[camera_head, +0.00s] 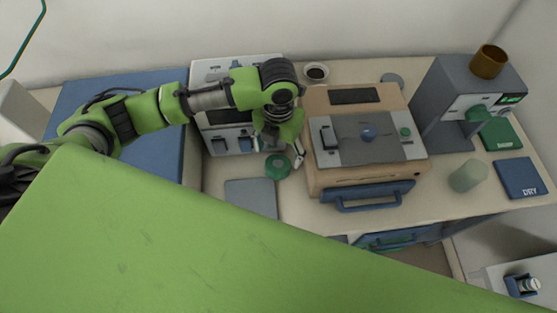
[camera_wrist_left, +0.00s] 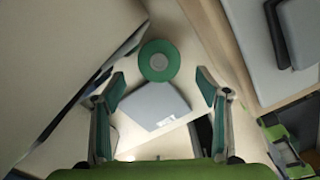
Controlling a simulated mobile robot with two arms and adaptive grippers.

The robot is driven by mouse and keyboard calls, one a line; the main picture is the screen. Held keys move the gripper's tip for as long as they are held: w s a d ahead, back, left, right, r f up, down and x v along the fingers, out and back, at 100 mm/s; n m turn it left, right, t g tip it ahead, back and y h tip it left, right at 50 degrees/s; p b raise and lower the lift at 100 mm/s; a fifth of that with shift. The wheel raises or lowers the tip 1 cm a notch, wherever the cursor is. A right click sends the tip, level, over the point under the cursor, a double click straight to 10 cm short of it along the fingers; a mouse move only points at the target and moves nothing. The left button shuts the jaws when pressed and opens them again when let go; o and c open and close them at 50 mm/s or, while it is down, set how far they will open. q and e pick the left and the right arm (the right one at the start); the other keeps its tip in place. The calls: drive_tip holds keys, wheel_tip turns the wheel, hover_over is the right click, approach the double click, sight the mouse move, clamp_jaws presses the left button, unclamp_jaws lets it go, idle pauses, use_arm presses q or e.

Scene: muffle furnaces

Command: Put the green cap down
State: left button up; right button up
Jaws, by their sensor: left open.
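The green cap (camera_head: 277,166) is a round disc with a small raised centre. It appears to rest on the pale counter, just behind the grey pad (camera_head: 251,196) and left of the wooden-sided box. My left gripper (camera_head: 279,154) is over the cap with its fingers pointing down and spread apart. In the left wrist view the cap (camera_wrist_left: 159,60) lies ahead of the open fingertips (camera_wrist_left: 160,83), with nothing held between them. I cannot tell how high the fingertips are above the counter. My right gripper is not in view.
The wooden-sided box (camera_head: 315,180) with a blue front handle (camera_head: 368,195) stands close right of my gripper. A white-and-grey unit (camera_head: 230,142) stands behind and left. A grey machine (camera_head: 440,105), a pale green cylinder (camera_head: 468,176) and a blue "DRY" pad (camera_head: 521,178) are further right.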

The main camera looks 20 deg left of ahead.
sight(279, 164)
use_arm(q)
drive_tip(key=shift+r, duration=2.4)
drive_tip(key=shift+f, duration=0.1)
